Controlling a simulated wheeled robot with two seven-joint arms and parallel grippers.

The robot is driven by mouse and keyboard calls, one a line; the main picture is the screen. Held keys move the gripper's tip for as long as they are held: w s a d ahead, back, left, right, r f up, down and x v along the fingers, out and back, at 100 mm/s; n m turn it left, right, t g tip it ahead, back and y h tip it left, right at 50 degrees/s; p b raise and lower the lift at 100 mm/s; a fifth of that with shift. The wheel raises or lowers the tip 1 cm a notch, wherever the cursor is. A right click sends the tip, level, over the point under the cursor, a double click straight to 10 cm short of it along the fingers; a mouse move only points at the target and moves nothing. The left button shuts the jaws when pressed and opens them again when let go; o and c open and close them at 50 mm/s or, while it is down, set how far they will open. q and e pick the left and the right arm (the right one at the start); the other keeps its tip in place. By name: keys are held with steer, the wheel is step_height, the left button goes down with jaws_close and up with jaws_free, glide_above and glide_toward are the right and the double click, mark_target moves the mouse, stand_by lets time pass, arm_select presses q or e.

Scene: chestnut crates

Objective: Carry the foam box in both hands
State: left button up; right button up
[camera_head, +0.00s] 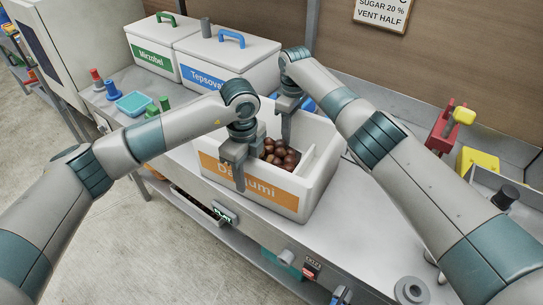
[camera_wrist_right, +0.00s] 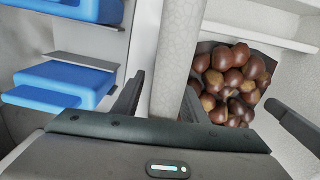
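The white foam box (camera_head: 318,180) stands on the metal bench, with an orange label on its front and brown chestnuts (camera_head: 280,153) inside. They also show in the right wrist view (camera_wrist_right: 230,85). My left gripper (camera_head: 242,168) is at the box's front wall, with a finger down outside over the label; its grip is unclear. My right gripper (camera_head: 287,125) is at the back wall. In the right wrist view, the right gripper's fingers (camera_wrist_right: 165,92) stand on either side of the wall, with a narrow gap on the left.
Two lidded white boxes with a green handle (camera_head: 166,18) and a blue handle (camera_head: 231,39) stand behind, at the left. A red and yellow device (camera_head: 452,125) is at the right.

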arm_select(q)
jaws_close()
arm_select(e)
jaws_close()
arm_select(q)
steer(key=shift+r, duration=0.1)
arm_select(e)
steer(key=shift+w+r, duration=0.1)
steer(key=shift+r, duration=0.05)
stand_by(0.8)
